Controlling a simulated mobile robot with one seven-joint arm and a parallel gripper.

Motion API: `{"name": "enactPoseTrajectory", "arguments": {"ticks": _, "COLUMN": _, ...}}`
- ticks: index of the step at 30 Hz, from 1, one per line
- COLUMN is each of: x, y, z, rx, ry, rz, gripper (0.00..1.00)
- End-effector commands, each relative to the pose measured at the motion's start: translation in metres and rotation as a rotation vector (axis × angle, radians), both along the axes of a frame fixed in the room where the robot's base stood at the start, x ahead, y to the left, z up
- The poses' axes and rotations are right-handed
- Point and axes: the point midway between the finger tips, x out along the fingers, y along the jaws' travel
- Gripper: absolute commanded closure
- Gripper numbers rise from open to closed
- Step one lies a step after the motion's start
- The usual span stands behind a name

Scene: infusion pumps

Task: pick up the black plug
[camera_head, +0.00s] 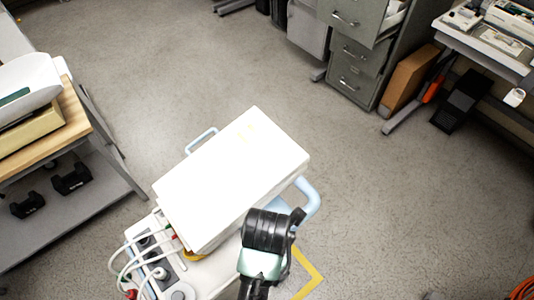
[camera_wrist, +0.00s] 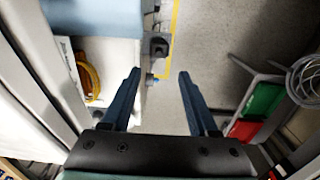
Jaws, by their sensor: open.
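A small dark, blocky object (camera_wrist: 158,47) shows in the wrist view, at the edge of the pale cart and just beyond my fingertips; it may be the black plug, but I cannot tell for sure. My gripper (camera_wrist: 159,73) is open, with its two dark fingers apart and nothing between them but a view of the cart edge and floor. In the head view the black end of my arm is over the right side of the white box-topped cart (camera_head: 235,175) and no plug can be made out there; my arm hides part of that side.
A pale blue handle (camera_head: 309,200) sticks out on the cart's right. White cables (camera_head: 130,255) loop at its lower left. A shelf with a wooden top (camera_head: 70,120) stands left, filing drawers (camera_head: 352,50) at the back. Green (camera_wrist: 263,99) and red panels show right in the wrist view. Open floor lies between.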

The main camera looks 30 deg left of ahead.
Motion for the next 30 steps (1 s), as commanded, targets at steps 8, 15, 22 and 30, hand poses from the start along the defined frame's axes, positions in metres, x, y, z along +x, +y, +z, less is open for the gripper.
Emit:
{"name": "enactPoseTrajectory", "arguments": {"ticks": 8, "x": 0.0, "y": -0.001, "z": -0.052, "rx": -0.001, "ry": 0.003, "rz": -0.002, "gripper": 0.4}}
{"name": "enactPoseTrajectory", "arguments": {"ticks": 15, "x": 0.0, "y": 0.0, "z": -0.069, "rx": 0.0, "ry": 0.0, "rz": -0.002, "gripper": 0.4}}
{"name": "enactPoseTrajectory", "arguments": {"ticks": 22, "x": 0.003, "y": 0.0, "z": -0.098, "rx": -0.001, "ry": 0.001, "rz": -0.004, "gripper": 0.4}}
{"name": "enactPoseTrajectory", "arguments": {"ticks": 30, "x": 0.003, "y": 0.0, "z": -0.118, "rx": 0.001, "ry": -0.001, "rz": -0.004, "gripper": 0.4}}
